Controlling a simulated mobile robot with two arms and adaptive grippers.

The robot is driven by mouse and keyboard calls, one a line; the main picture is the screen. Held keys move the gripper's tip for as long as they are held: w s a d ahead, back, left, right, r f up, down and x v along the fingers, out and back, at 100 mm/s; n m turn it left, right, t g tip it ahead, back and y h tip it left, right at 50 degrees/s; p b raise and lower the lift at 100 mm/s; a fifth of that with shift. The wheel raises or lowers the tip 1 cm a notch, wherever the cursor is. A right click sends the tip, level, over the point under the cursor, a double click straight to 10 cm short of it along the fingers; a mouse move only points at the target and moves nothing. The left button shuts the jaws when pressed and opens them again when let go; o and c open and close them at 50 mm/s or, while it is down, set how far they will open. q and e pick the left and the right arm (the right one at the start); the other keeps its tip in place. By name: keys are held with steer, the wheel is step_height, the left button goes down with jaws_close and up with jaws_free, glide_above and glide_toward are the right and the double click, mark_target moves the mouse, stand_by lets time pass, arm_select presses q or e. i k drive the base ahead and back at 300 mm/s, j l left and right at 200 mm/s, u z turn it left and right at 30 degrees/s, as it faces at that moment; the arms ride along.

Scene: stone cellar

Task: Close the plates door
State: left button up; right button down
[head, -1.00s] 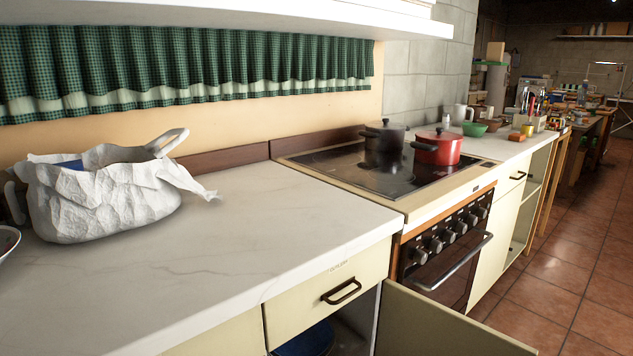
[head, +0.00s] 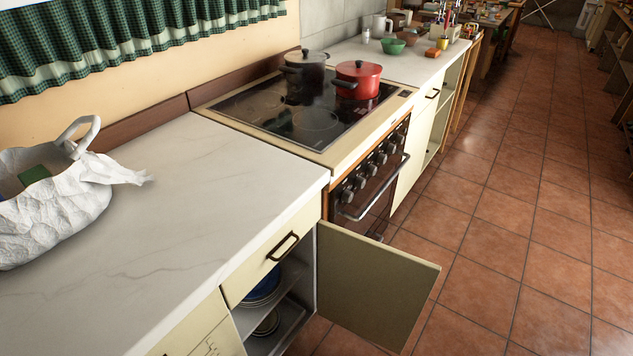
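The cream cabinet door (head: 372,287) stands wide open at the bottom centre, swung out to the right from the cabinet below the counter. Inside the open cabinet are blue plates or bowls (head: 264,288) on a shelf and more dishes lower down (head: 266,324). A closed drawer with a dark handle (head: 283,246) is above the opening. Neither of my grippers shows in the head view.
The white marble counter (head: 190,200) holds a crumpled white bag (head: 50,215) at left. The oven (head: 370,185) with a long bar handle is just beyond the door. Red and dark pots (head: 358,80) stand on the hob. The tiled floor (head: 510,230) at right is clear.

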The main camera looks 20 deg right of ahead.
mark_target(377, 291)
steer(key=l+u, duration=0.35)
steer(key=l, duration=0.55)
steer(key=k+l+u, duration=0.1)
steer(key=l+u, duration=0.2)
steer(key=l, duration=0.6)
steer(key=l+u, duration=0.3)
steer(key=l, duration=0.2)
steer(key=l+u, duration=0.3)
steer(key=l, duration=0.25)
steer(key=l+u, duration=0.3)
steer(key=l, duration=0.25)
steer(key=k+l+u, duration=0.1)
steer(key=l+u, duration=0.2)
steer(key=l, duration=0.2)
steer(key=k+l+u, duration=0.15)
steer(key=l+u, duration=0.15)
steer(key=l, duration=0.15)
